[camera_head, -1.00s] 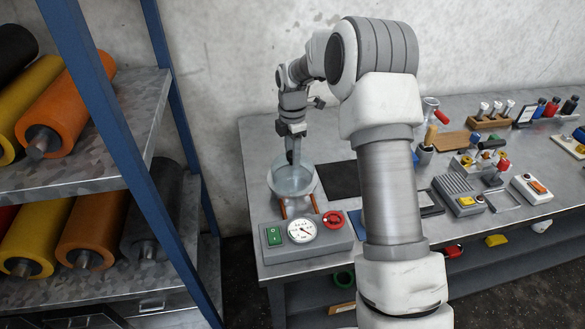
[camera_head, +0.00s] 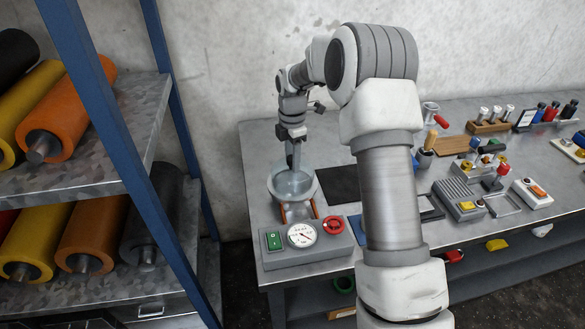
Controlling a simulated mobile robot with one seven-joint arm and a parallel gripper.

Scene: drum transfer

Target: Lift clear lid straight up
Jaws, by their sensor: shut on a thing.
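The clear lid (camera_head: 292,184) is a see-through dome at the left end of the workbench. It appears to sit on a pale round base (camera_head: 305,196) behind a grey control box. My gripper (camera_head: 293,164) points down at the top of the lid and is shut on it. The fingertips and the lid's grip point are small and partly hidden, so I cannot make out the exact contact. I cannot see a clear gap between the lid and the base.
The control box (camera_head: 285,255) with a gauge and red knob (camera_head: 333,225) stands just in front. A dark mat (camera_head: 337,184) lies right of the lid. A blue-framed shelf with rollers (camera_head: 52,130) is at the left. Tools crowd the bench's right side.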

